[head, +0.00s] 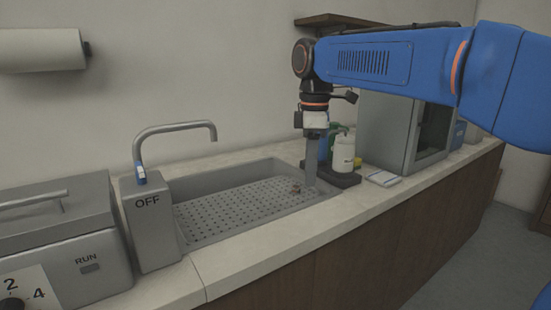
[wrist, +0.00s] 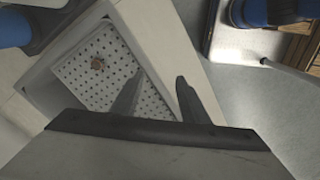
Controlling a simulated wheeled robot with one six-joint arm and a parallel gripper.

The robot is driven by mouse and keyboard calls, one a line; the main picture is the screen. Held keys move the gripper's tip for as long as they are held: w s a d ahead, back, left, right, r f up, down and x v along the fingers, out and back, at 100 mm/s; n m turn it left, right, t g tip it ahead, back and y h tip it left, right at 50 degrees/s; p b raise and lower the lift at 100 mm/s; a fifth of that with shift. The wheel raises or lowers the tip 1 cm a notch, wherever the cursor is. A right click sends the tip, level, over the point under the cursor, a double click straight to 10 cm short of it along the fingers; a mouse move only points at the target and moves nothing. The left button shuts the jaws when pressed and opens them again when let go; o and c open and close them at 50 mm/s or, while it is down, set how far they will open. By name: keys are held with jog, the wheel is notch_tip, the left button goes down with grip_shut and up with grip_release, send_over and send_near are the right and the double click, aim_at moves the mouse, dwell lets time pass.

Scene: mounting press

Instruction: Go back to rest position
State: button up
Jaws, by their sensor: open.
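My blue arm reaches in from the right in the head view. My gripper (head: 310,188) points down over the right end of the sink. In the wrist view my gripper (wrist: 158,82) shows two grey fingers standing apart with nothing between them. A small brown round piece (head: 296,187) lies on the perforated tray of the sink, close to the left of the fingers in the head view. The same piece (wrist: 97,63) lies up and left of the fingers in the wrist view, apart from them.
The sink (head: 240,168) has a grey tap post (head: 150,225) marked OFF at its left. Bottles (head: 343,152) on a dark tray, a white pad (head: 382,178) and a grey cabinet (head: 388,130) stand to the right. A shelf (head: 335,20) hangs above.

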jog(key=s+d+f+m+t, duration=0.2)
jog(key=s+d+f+m, duration=0.6)
jog(key=s+d+f, duration=0.2)
jog(key=s+d+f+m+t, duration=0.2)
jog(key=s+d+f+m, duration=0.7)
jog(key=s+f, duration=0.3)
jog(key=s+d, duration=0.1)
jog(key=s, duration=0.2)
jog(key=shift+d+t, duration=0.25)
jog(key=shift+t, duration=0.05)
